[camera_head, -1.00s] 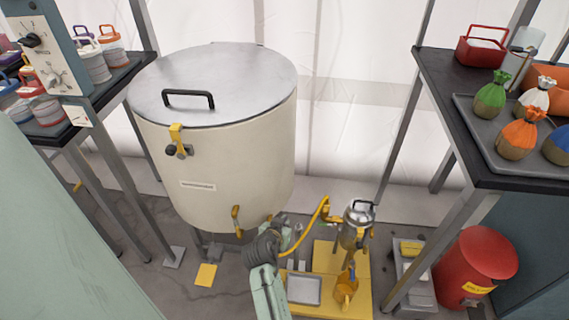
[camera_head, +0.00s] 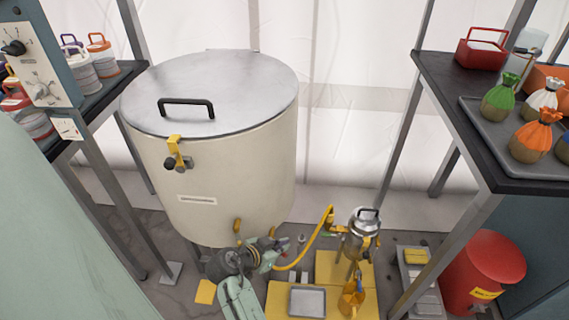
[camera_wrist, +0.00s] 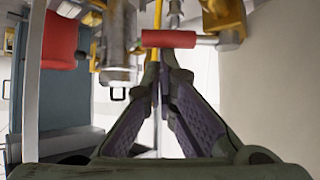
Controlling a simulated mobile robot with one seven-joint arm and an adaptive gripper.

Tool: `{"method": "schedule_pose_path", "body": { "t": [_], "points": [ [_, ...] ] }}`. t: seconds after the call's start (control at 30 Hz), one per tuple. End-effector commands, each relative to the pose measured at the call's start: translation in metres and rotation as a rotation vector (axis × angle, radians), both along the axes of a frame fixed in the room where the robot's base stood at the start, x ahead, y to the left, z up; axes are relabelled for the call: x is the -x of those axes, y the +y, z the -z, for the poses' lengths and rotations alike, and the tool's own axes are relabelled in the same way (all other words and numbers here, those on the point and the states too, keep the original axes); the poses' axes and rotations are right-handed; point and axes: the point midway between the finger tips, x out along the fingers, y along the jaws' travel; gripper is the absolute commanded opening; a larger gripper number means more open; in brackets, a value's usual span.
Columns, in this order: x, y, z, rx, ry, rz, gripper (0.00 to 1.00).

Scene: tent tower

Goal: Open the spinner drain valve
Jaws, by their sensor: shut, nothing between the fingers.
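The spinner (camera_head: 215,170) is a large cream drum with a grey lid (camera_head: 215,85), which is down. In the wrist view, a red-sleeved lever (camera_wrist: 168,39) joins a brass-yellow fitting (camera_wrist: 228,22) beside the cream drum wall (camera_wrist: 280,80); this looks like the drain valve. The lever lies crosswise in that picture. My gripper (camera_wrist: 160,62) is shut and empty, its fingertips close to the lever; contact cannot be told. In the head view, my gripper (camera_head: 280,244) is low at the drum's front right, and my wrist hides most of the valve.
A yellow hose (camera_head: 309,245) runs from near my gripper to a metal canister (camera_head: 362,225) on a yellow platform (camera_head: 345,268). A grey tray (camera_head: 307,300) lies in front. Shelving stands at both sides, with a red bin (camera_head: 485,265) at the right.

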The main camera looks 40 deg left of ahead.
Motion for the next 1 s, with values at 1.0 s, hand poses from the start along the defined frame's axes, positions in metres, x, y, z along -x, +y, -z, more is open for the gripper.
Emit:
{"method": "schedule_pose_path", "body": {
  "t": [1.0],
  "points": [
    [0.019, 0.014, 0.001, 0.001, 0.002, -0.008, 0.0]
  ]
}}
